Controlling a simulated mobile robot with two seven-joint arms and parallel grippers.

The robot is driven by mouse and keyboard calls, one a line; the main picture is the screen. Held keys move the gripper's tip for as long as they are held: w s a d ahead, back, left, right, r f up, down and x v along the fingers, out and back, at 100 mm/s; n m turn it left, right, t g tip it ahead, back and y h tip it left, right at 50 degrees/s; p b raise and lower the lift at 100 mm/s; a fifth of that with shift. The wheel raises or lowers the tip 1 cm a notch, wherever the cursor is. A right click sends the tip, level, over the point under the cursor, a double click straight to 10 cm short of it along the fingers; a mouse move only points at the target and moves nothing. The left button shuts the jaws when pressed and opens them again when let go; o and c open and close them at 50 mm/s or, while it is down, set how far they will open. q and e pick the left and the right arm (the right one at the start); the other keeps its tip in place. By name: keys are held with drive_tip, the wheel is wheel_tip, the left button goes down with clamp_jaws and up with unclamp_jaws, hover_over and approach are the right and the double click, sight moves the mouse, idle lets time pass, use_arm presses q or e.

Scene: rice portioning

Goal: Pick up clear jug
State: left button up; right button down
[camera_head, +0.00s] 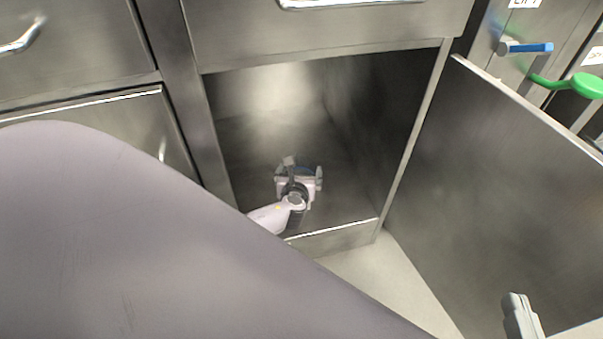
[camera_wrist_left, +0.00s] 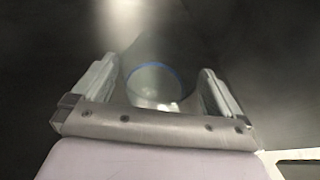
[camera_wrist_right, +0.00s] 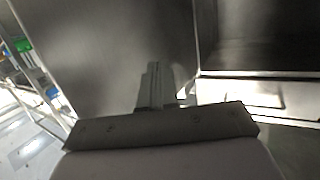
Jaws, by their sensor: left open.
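The clear jug (camera_wrist_left: 153,88) has a blue rim and stands inside the open lower cabinet. In the left wrist view it lies between the two fingers of my left gripper (camera_wrist_left: 158,68), with gaps at the sides. In the head view my left gripper (camera_head: 299,174) reaches into the cabinet and hides most of the jug; only a little blue (camera_head: 306,168) shows there. My left gripper is open and holds nothing. My right gripper (camera_wrist_right: 155,85) is shut and empty near the open door; it also shows at the lower right of the head view (camera_head: 517,312).
The steel cabinet's door (camera_head: 500,180) stands open on the right. A front sill (camera_head: 335,236) and side walls bound the opening. A drawer (camera_head: 330,28) sits above. A green-handled thing (camera_head: 585,86) and a blue handle (camera_head: 530,47) are at the upper right. My arm covers the lower left.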

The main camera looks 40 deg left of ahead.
use_arm(q)
drive_tip(key=c, duration=1.2)
drive_tip(key=shift+r, duration=0.1)
